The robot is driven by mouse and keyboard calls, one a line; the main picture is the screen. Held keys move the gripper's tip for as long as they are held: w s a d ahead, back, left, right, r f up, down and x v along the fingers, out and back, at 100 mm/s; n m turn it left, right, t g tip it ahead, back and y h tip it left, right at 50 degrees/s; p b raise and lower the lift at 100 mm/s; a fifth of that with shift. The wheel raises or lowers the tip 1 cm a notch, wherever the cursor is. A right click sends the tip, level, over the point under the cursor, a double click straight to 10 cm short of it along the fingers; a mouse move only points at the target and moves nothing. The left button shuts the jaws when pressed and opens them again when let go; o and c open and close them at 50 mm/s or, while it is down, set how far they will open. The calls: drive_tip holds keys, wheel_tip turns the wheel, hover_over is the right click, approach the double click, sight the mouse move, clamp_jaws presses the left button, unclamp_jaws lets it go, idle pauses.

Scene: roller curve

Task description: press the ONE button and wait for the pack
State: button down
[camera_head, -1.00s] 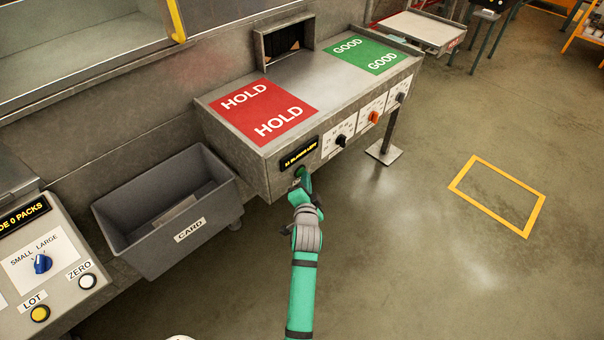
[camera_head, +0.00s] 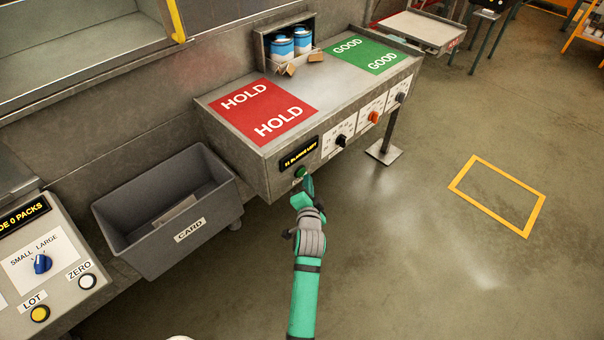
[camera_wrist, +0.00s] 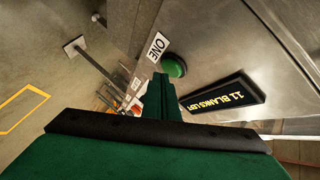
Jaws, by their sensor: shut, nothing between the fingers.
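The green ONE button (camera_wrist: 174,66) is on the front panel of the metal bench, with its ONE label (camera_wrist: 158,47) beside it in the wrist view. In the head view the button (camera_head: 299,172) shows just above my gripper (camera_head: 306,186). My gripper is shut and empty, its tips close to the button; they look slightly apart from it. The pack, two blue-and-white cans (camera_head: 292,42) with brown card pieces at their foot, stands in the opening at the back of the bench.
A display (camera_wrist: 222,98) reads "11 BLANKS LEFT". The red HOLD area (camera_head: 264,110) and green GOOD area (camera_head: 368,54) on the bench top are empty. Dark knobs and an orange knob (camera_head: 373,117) sit right of the button. A grey CARD bin (camera_head: 190,232) stands at left.

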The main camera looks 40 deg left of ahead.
drive_tip(key=shift+d, duration=2.65)
drive_tip(key=shift+s+a, duration=0.1)
drive_tip(key=shift+s, duration=0.05)
